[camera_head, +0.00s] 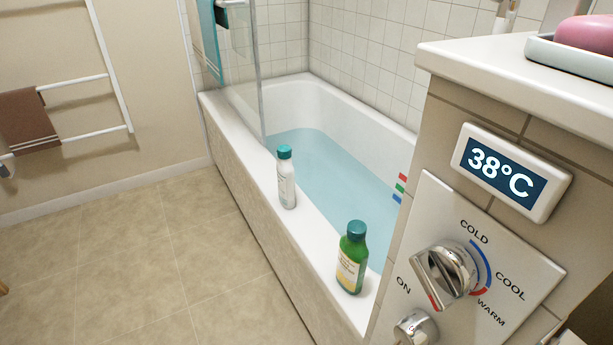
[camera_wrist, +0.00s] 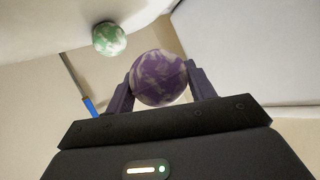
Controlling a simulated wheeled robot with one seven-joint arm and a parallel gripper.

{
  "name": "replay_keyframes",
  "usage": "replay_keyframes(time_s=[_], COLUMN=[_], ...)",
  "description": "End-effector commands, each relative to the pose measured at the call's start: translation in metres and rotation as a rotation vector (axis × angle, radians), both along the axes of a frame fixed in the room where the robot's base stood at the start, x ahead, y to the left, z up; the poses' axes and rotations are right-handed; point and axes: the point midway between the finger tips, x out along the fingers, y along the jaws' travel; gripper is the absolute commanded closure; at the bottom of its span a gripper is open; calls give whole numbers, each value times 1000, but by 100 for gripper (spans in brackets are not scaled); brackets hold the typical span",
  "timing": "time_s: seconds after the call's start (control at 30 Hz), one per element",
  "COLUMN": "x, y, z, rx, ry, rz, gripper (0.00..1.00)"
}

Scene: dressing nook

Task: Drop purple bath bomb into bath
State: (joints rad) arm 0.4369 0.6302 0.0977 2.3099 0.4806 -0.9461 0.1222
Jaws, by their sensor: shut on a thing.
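The purple bath bomb (camera_wrist: 158,78), marbled with white, is between the two fingers of my gripper (camera_wrist: 160,85) in the wrist view. The gripper is shut on it. Neither the gripper nor the purple bath bomb shows in the head view. The white bath (camera_head: 233,119) stands in the middle of the head view, with light blue water (camera_head: 320,165) in it. Where the gripper is relative to the bath cannot be told.
A white bottle (camera_head: 286,180) and a green bottle (camera_head: 352,262) stand on the bath's near rim. A glass screen (camera_head: 240,85) covers part of the far end. A control panel (camera_head: 465,285) is at right. A green-white ball (camera_wrist: 109,39) shows in the wrist view.

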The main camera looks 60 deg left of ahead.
Motion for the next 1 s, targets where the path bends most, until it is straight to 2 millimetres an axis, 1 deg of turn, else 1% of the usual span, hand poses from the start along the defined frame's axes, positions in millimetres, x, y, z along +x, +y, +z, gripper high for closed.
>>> replay_keyframes(time_s=[0.47,0.57,0.67,0.77,1.0], x=[0,0,2,4,11], y=[0,1,3,8,26], z=[0,3,11,25,63], rx=[-1,0,0,0,1], ry=[-1,0,0,1,2], rz=[0,2,12,28,93], gripper=[71,71,71,71,71])
